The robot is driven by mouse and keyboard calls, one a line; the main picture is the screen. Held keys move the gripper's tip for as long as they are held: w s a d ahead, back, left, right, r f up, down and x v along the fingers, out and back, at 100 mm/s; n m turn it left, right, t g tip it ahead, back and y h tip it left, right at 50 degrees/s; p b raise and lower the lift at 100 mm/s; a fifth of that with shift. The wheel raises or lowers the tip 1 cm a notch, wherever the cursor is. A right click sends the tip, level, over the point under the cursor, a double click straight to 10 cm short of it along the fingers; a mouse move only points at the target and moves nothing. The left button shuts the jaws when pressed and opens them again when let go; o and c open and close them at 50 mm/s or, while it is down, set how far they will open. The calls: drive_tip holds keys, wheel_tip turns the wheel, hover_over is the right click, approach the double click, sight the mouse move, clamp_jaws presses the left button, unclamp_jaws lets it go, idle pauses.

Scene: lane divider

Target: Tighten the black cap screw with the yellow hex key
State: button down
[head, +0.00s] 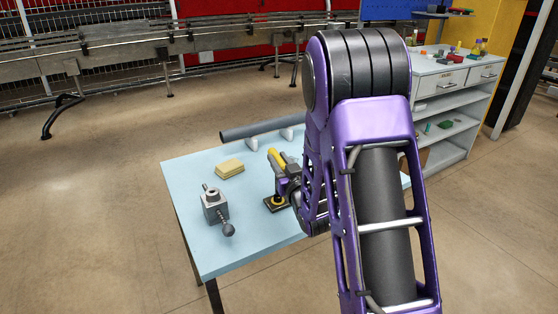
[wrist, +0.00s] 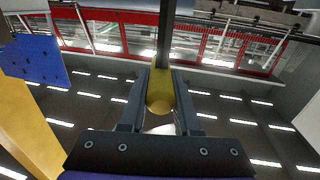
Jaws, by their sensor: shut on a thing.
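My gripper (wrist: 160,98) is shut on the yellow hex key (wrist: 160,103) in the wrist view. The key's yellow handle is between the two fingers and a dark shaft extends away from it. In the head view the yellow handle (head: 274,157) shows above the table at the left of my arm, which hides much of my gripper (head: 283,172). Just below is a dark base with a yellow ring (head: 278,201); I cannot tell whether anything touches it. A grey metal block (head: 214,205) with a round top and a ball knob stands to the left. I cannot make out the black cap screw.
The light blue table (head: 250,232) also holds a yellow sponge-like block (head: 230,169) and a long dark tube (head: 257,128) on grey supports at the back.

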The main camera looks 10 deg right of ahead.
drive_tip(key=shift+f, duration=0.85)
idle(0.4)
drive_tip(key=c, duration=1.3)
unclamp_jaws()
clamp_jaws()
drive_tip(key=shift+a+m+h, duration=0.15)
drive_tip(key=shift+m+h, duration=0.95)
drive_tip(key=shift+h, duration=0.6)
